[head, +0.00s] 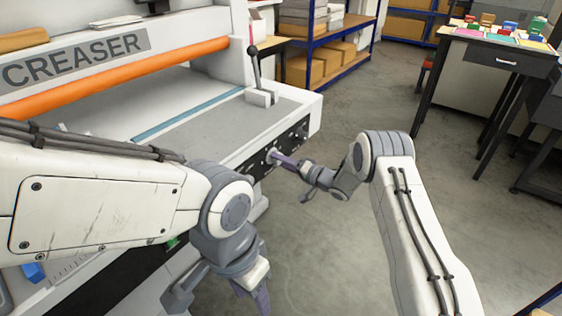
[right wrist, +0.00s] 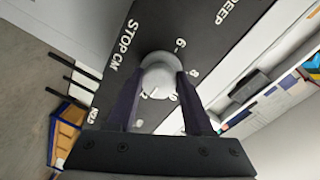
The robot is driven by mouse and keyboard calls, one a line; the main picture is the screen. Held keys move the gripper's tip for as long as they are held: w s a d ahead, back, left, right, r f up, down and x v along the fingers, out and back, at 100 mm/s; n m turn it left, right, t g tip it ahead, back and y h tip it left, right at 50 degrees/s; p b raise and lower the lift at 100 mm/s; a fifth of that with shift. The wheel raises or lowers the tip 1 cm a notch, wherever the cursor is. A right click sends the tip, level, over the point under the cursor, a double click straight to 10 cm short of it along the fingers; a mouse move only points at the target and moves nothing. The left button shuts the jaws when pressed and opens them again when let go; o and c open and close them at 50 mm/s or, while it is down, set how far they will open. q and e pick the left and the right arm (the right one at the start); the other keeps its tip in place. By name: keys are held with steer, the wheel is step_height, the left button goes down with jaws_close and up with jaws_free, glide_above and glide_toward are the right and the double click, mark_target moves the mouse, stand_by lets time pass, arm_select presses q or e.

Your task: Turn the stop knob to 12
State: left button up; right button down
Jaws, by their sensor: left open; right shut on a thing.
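The stop knob (right wrist: 160,75) is a round, light grey knob on the creaser's black dial panel (right wrist: 135,40). White lettering beginning "STOP" and numbers, including 6 and 8, stand around it. My right gripper (right wrist: 163,82) is shut on the knob, one dark finger on each side. The fingers and knob hide part of the scale, and I cannot read the knob's setting. In the head view my right gripper (head: 277,157) meets the panel at the creaser's front. My left gripper (head: 222,300) is open and empty, low in front of the machine.
The creaser (head: 90,60) fills the left side, with an upright lever (head: 254,70) on its bed. A dark table (head: 500,55) with coloured cards stands at the upper right. Shelves with boxes (head: 305,70) stand behind. The grey floor between is clear.

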steer(key=shift+c, duration=1.5)
jaws_free()
steer(key=shift+d, duration=0.1)
steer(key=f+v, duration=0.1)
steer(key=v, duration=0.9)
steer(key=shift+r, duration=0.45)
steer(key=shift+s, duration=0.15)
